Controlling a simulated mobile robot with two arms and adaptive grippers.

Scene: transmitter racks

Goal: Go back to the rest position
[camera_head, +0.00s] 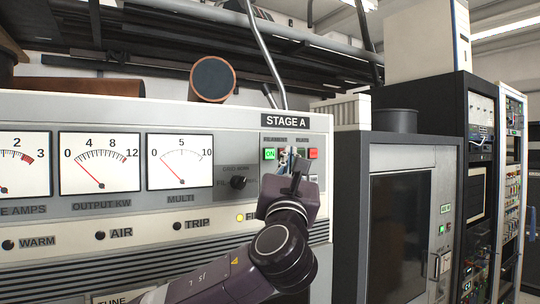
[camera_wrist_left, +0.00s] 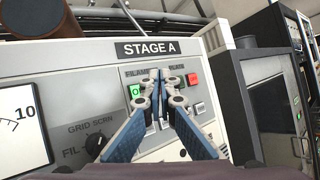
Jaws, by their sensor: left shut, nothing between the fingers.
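My left gripper (camera_head: 291,160) is raised in front of the Stage A panel (camera_head: 225,122), just below the STAGE A label (camera_head: 285,122). In the left wrist view its blue fingers (camera_wrist_left: 158,78) are shut with nothing between them. The fingertips overlap the row of buttons, between the green ON button (camera_head: 270,154) and the red button (camera_head: 313,153). I cannot tell whether the tips touch the panel. My right gripper is in neither view.
Three dial meters (camera_head: 180,160) and a black knob (camera_head: 238,182) are left of my gripper. A grey cabinet with a dark window (camera_head: 400,225) stands to the right, with black equipment racks (camera_head: 481,140) beyond. Pipes (camera_head: 190,50) run overhead.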

